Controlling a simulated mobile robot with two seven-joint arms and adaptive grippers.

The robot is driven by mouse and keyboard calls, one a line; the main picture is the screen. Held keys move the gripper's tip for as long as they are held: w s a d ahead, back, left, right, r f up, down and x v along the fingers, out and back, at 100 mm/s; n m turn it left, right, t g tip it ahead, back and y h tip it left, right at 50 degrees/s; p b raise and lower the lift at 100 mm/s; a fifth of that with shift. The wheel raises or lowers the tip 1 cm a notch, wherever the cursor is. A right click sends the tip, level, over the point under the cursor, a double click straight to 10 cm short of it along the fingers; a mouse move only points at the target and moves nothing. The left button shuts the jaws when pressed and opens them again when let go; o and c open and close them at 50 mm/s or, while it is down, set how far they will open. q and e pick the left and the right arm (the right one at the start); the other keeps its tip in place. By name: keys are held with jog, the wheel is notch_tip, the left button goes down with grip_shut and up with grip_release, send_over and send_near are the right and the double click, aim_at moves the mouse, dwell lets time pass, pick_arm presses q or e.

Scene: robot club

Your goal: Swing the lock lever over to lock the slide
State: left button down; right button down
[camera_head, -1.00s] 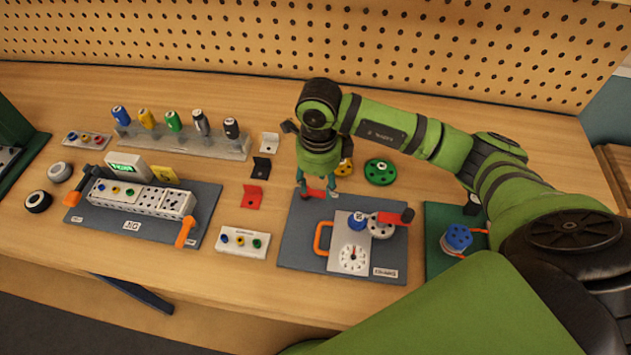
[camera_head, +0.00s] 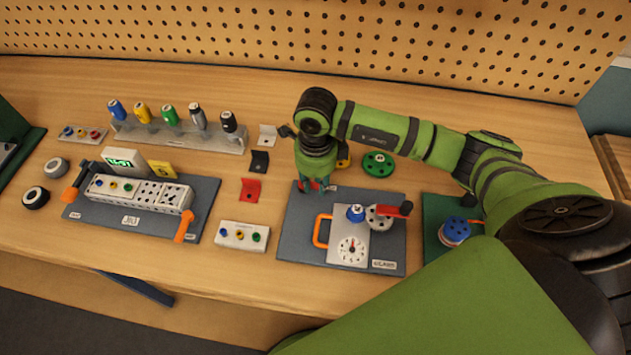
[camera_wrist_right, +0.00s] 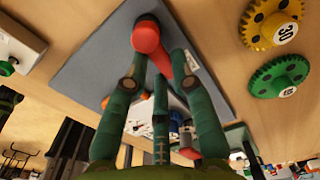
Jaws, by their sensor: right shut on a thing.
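My right gripper (camera_head: 313,186) is above the back left part of the grey slide fixture (camera_head: 300,256), fingers pointing down. It is shut on the red lock lever, which shows between the fingers in the right wrist view (camera_wrist_right: 148,38). In the head view the fingers hide most of the lever. The slide is a pale plate (camera_head: 336,252) with a dial (camera_head: 351,250), a blue knob (camera_head: 356,213) and an orange handle (camera_head: 321,232) on its left side. My left gripper is not in view.
A red-handled crank (camera_head: 398,209) stands at the fixture's right side. A green gear (camera_head: 378,164) lies behind it. A green mat with a blue part (camera_head: 455,231) is to the right. The jig (camera_head: 110,225), small brackets and a white block (camera_head: 242,236) are to the left.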

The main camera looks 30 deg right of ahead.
aim_at(316, 186)
jog(key=shift+w+d+f+n+b, duration=0.1)
jog(key=shift+w+f+n+b, duration=0.1)
jog(key=shift+n+b, duration=0.15)
jog(key=shift+s+r+n, duration=0.1)
jog(key=shift+r+n, duration=0.15)
jog(key=c, duration=1)
grip_release()
jog(key=shift+c, duration=0.2)
notch_tip(316, 186, up, 12)
